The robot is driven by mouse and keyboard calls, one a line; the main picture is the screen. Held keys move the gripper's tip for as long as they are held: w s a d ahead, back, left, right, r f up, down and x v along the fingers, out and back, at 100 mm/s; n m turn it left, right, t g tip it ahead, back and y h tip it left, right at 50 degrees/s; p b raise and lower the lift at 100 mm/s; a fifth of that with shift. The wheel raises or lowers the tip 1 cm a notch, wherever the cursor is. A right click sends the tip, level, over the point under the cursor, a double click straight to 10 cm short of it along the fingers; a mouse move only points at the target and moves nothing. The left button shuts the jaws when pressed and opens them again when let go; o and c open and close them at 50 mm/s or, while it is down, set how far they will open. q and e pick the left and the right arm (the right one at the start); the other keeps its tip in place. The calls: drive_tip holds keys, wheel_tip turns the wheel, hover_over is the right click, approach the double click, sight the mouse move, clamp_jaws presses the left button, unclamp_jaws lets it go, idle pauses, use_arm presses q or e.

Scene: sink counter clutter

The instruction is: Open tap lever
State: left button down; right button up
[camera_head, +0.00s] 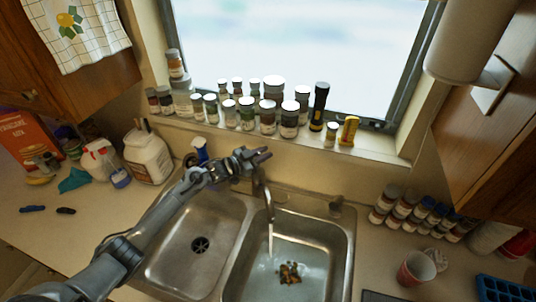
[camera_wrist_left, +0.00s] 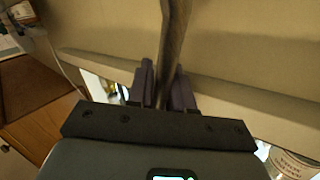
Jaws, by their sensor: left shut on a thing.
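The metal tap (camera_head: 269,207) stands at the back of the double sink, its spout over the right basin. A thin pale streak below the spout looks like running water. My left gripper (camera_head: 262,156) is at the top of the tap, in front of the window ledge. In the left wrist view, the fingers (camera_wrist_left: 165,92) are shut on the slim metal tap lever (camera_wrist_left: 174,35), which runs up between them. In the head view, the gripper largely hides the lever. My right gripper does not show.
Several jars (camera_head: 268,118) line the window ledge close behind my left gripper. A white jug (camera_head: 148,157) and a spray bottle stand left of the sink. Small scraps (camera_head: 289,272) lie in the right basin. A red cup (camera_head: 416,268) and bottles stand at right.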

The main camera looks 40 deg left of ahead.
use_arm(q)
drive_tip(key=c, duration=1.1)
unclamp_jaws()
drive_tip(key=shift+s, duration=0.1)
drive_tip(key=shift+s+a, duration=0.15)
drive_tip(key=shift+s, duration=0.45)
drive_tip(key=b+v, duration=0.1)
drive_tip(key=v, duration=0.8)
drive_tip(key=shift+s+b, duration=0.2)
drive_tip(key=shift+b, duration=0.15)
drive_tip(key=shift+r, duration=0.15)
